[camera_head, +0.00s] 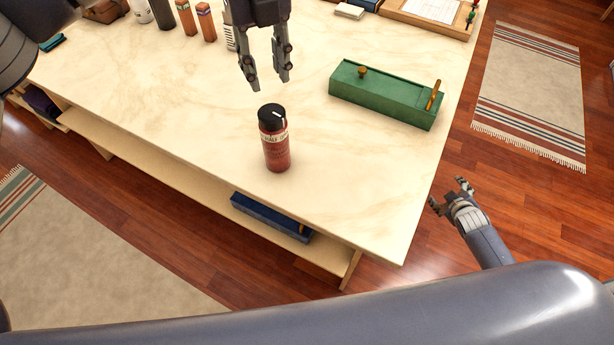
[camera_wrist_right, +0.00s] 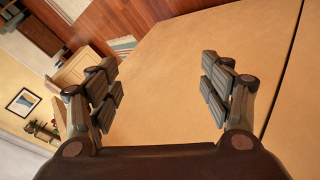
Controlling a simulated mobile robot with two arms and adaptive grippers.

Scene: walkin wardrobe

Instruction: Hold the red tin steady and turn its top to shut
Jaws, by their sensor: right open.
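The red tin (camera_head: 276,155) stands upright on the pale table, in the middle of the head view. It has a cream label with dark lettering. Its black top (camera_head: 271,117) is on it and bears a white mark. My left gripper (camera_head: 269,84) points down just behind the tin in the picture, with its fingers apart and nothing between them. It appears clear of the tin. My right gripper (camera_head: 450,197) is off the table's right edge, open and empty. The right wrist view shows its spread fingers (camera_wrist_right: 163,95) with no tin between them.
Several bottles and tins (camera_head: 195,20) stand at the back left. A wooden tray (camera_head: 430,14) holds paper at the back right. The table (camera_head: 190,125) around the tin is clear.

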